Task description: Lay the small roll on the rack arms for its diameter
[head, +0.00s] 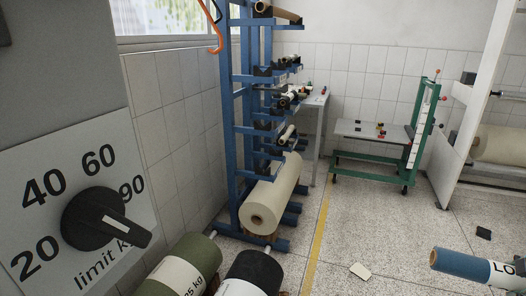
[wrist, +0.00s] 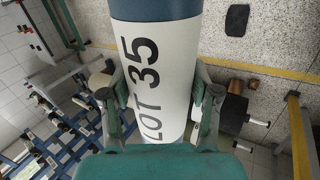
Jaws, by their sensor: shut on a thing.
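A blue roll (head: 452,261) with a white label band shows at the lower right of the head view, cut off by the edge. In the wrist view the roll (wrist: 155,60), its label reading "LOT 35", lies between the two green fingers of my gripper (wrist: 160,78), which is shut on it. My gripper is outside the head view. The blue rack (head: 240,112) stands against the left wall, clear of the held roll. Its upper arms carry several small dark and brown rolls, and a large cream roll (head: 272,194) lies low. The rack (wrist: 38,160) also shows at lower left in the wrist view.
A green trolley (head: 370,160) and a machine with a cream roll (head: 500,145) are behind. Floor beside the yellow line (head: 320,235) is mostly open.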

